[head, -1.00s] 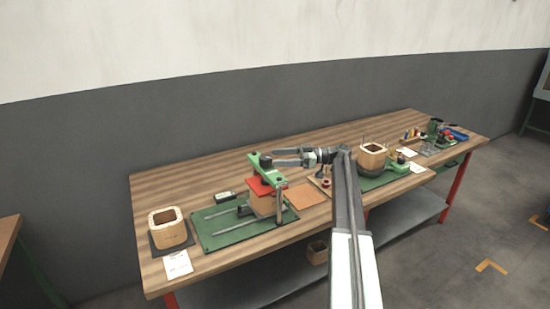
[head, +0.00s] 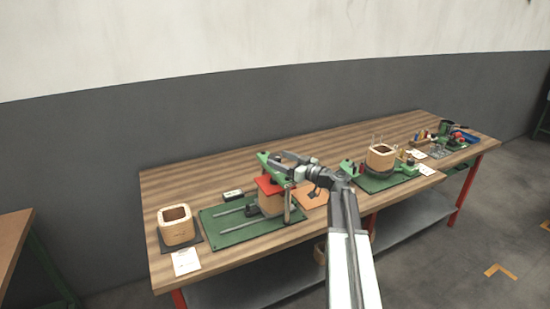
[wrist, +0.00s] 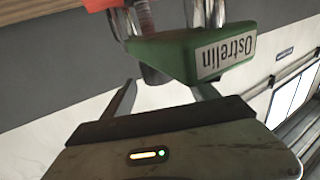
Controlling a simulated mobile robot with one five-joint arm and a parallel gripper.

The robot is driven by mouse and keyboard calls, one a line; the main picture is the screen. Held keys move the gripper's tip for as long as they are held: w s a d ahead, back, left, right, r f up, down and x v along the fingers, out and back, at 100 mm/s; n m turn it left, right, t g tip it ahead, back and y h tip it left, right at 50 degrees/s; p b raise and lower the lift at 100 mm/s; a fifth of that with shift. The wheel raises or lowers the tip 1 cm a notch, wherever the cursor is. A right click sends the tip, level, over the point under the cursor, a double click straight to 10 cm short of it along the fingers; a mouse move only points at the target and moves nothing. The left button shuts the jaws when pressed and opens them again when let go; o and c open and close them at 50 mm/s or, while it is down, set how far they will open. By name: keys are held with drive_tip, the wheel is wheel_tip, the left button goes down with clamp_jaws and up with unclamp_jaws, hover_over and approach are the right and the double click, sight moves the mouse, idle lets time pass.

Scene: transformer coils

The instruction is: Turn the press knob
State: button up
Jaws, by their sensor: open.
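The press stands on a green base plate (head: 232,233), with a green top beam (head: 266,157) and a red pressing plate (head: 268,186) over a tan coil (head: 271,204). In the wrist view the beam (wrist: 172,58) carries an "Ostrelin" label, and the dark round press knob (wrist: 153,76) stands out from it. My gripper (head: 286,157) is at the beam's top. In the wrist view its two fingers (wrist: 163,88) are spread, one on either side of the knob, with gaps visible. In the head view the gripper largely hides the knob.
A tan coil (head: 176,230) on a dark pad and a paper card (head: 186,262) lie at the table's left. Another coil (head: 380,157) on a green fixture stands right of my arm. Bare table (head: 210,178) lies behind the press.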

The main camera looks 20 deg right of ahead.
sight(274, 156)
drive_tip(key=x, duration=0.3)
drive_tip(key=shift+w+a, duration=0.1)
drive_tip(key=shift+w, duration=0.15)
drive_tip(key=c, duration=1.4)
drive_tip(key=shift+o, duration=0.2)
drive_tip(key=shift+n+y, duration=0.3)
drive_tip(key=shift+y, duration=0.1)
